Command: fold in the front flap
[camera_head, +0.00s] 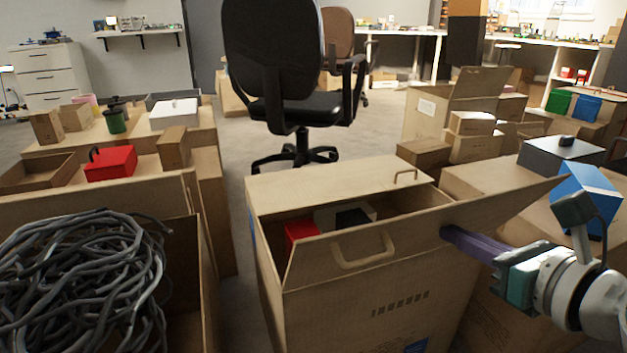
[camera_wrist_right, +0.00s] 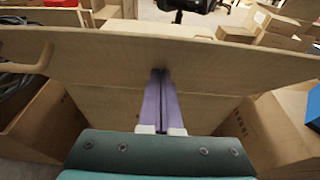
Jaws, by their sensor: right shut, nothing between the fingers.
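The carton (camera_head: 365,310) stands in the middle of the head view, with a red thing (camera_head: 299,232) and a dark and white thing inside. Its front flap (camera_head: 415,238) stands up and leans outward along the near edge, with a loop handle (camera_head: 362,254) on it. The back flap (camera_head: 320,182) lies partly over the opening. My right gripper (camera_head: 447,235) is shut and empty, its purple fingertips at the outer face of the front flap. In the right wrist view the fingertips (camera_wrist_right: 160,75) meet the flap (camera_wrist_right: 200,55); actual contact is hard to tell. My left gripper is out of view.
A carton full of grey cable (camera_head: 80,280) stands at the left. Cartons with a blue box (camera_head: 588,195) and a dark box (camera_head: 560,155) crowd the right. An office chair (camera_head: 285,80) stands behind on open floor.

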